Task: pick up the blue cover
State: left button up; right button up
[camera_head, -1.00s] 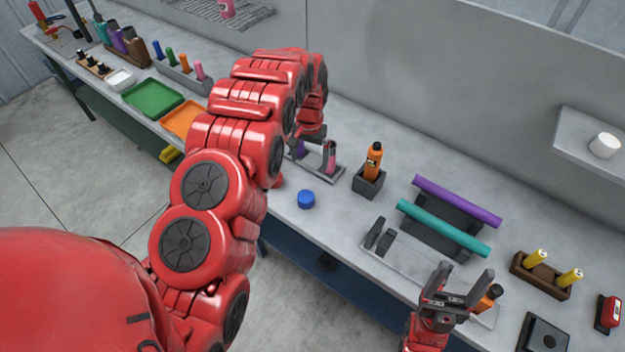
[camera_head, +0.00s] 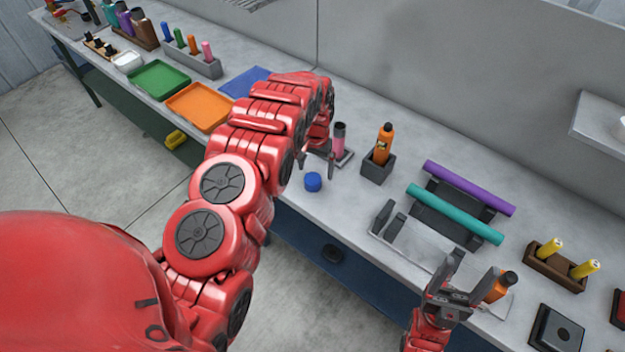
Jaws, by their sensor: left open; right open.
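The blue cover (camera_head: 313,182) is a small round blue cap lying on the grey bench near its front edge, in the middle of the head view. My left gripper (camera_head: 317,168) is open, its fingers pointing down just behind and above the cover; part of it is hidden by my red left arm. I cannot tell whether a finger touches the cover. My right gripper (camera_head: 462,272) is open with its fingers pointing up, at the lower right, over the front of the bench and apart from the cover.
An orange bottle (camera_head: 384,144) stands in a dark holder right of the cover. A pink bottle (camera_head: 338,140) stands just behind my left gripper. Purple (camera_head: 470,188) and teal (camera_head: 455,214) tubes lie on a rack. Orange (camera_head: 200,106) and green (camera_head: 155,80) trays lie left.

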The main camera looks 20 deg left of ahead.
aim_at(313, 179)
pick_arm(q)
jog(key=shift+s+a+f+p, duration=0.1)
jog(key=shift+f+p, duration=0.15)
jog(key=shift+p, duration=0.15)
jog(key=f, duration=0.1)
jog(key=f+p, duration=0.1)
jog(key=s+f+p, duration=0.1)
jog(key=shift+a, duration=0.25)
jog(key=shift+f, duration=0.75)
jog(key=c, duration=1.2)
jog(key=shift+w+r, duration=0.1)
jog(key=shift+r, duration=0.1)
